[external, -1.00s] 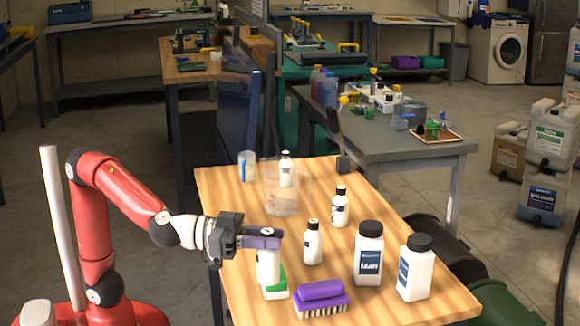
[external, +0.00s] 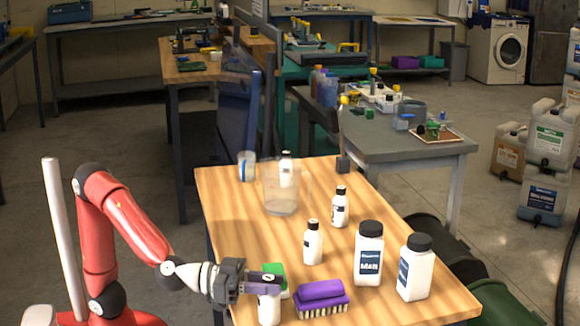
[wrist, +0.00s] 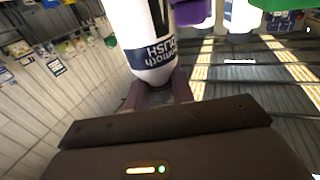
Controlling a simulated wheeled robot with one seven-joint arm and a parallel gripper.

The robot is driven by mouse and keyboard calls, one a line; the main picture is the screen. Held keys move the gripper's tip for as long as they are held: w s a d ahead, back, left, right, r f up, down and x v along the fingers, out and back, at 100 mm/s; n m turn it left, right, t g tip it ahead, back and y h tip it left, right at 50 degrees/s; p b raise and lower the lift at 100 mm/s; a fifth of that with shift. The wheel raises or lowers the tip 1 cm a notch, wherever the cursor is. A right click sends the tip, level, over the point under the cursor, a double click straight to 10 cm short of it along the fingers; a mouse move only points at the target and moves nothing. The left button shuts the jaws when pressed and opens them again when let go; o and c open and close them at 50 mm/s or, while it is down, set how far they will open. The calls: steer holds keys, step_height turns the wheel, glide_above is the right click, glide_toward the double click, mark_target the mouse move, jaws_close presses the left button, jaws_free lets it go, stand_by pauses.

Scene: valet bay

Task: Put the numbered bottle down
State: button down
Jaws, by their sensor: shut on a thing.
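My gripper (external: 268,284) is shut on the numbered bottle (external: 269,309), a white bottle with a mark on its cap. The bottle is roughly upright at the near left part of the wooden table (external: 235,225). I cannot tell whether its base touches the table. In the wrist view the bottle (wrist: 145,35), with a dark label, stands beyond the purple fingertips. A green and white item (external: 274,272) is just behind the gripper, partly hidden by it.
A purple brush (external: 321,298) lies close to the right of the bottle. Small white bottles (external: 313,245) (external: 340,208) and two large dark-capped bottles (external: 368,255) (external: 415,270) stand farther right. A clear beaker (external: 281,195) is behind. The table's left middle is clear.

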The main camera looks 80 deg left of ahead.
steer(key=shift+f, duration=0.15)
steer(key=c, duration=1.2)
jaws_free()
steer(key=shift+r, duration=0.25)
steer(key=v, duration=1.2)
